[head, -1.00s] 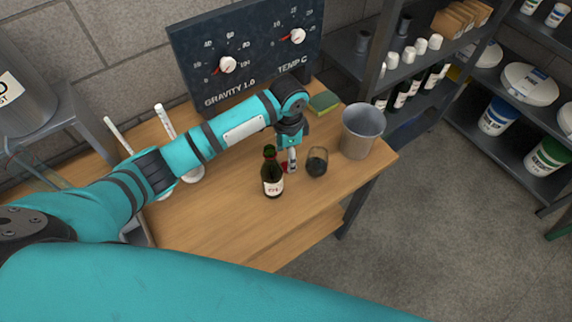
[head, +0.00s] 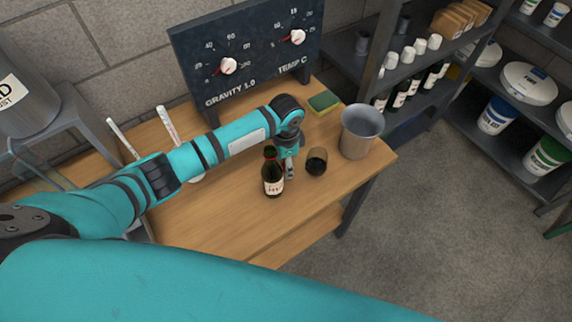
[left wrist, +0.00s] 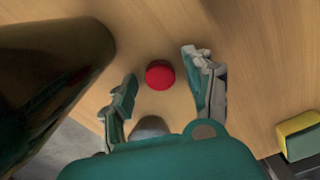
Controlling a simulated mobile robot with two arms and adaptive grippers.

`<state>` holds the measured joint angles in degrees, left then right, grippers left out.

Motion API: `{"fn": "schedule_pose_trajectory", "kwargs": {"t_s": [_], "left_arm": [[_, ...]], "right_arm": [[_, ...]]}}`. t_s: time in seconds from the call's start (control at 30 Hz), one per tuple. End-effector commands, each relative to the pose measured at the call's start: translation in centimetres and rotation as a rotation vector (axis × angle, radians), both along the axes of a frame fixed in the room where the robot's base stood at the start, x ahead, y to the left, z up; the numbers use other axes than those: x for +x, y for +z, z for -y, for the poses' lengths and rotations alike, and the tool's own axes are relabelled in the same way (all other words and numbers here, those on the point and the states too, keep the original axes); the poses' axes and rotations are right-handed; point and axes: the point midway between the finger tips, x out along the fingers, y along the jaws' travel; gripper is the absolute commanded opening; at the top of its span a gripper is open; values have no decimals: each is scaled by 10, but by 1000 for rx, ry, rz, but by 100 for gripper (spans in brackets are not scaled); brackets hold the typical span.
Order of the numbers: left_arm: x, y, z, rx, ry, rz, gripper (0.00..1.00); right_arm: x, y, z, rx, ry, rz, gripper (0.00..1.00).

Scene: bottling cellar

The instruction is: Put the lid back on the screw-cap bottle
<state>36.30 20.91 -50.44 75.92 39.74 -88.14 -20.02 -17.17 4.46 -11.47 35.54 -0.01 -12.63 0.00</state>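The dark green bottle (head: 273,181) with a pale label stands upright on the wooden table. It fills the left side of the left wrist view (left wrist: 45,65), close to my left gripper. The round red lid (left wrist: 160,75) lies on the wood, between and just beyond the fingertips of my left gripper (left wrist: 162,66). The fingers are apart, with a gap on both sides of the lid. In the head view my left gripper (head: 289,173) points down just right of the bottle, and the lid cannot be made out there. My right gripper is not in view.
A glass of dark liquid (head: 316,161) stands right of my gripper, with a grey bucket (head: 360,131) beyond it. A green and yellow sponge (head: 323,103) lies near the gauge panel (head: 245,50). The table's front left is clear.

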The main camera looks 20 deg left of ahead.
Motion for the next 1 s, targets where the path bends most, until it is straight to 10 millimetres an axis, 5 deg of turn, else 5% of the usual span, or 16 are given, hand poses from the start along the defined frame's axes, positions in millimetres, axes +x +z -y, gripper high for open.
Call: {"fn": "schedule_pose_trajectory", "kwargs": {"t_s": [0.2, 0.6, 1.0], "left_arm": [[0, 0, 0, 0, 0, 0, 21], [1, 4, 0, 0, 0, 1, 20], [1, 74, 0, -2, -1, 5, 20]], "right_arm": [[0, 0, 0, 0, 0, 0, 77], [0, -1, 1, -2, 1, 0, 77], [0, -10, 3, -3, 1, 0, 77]]}}
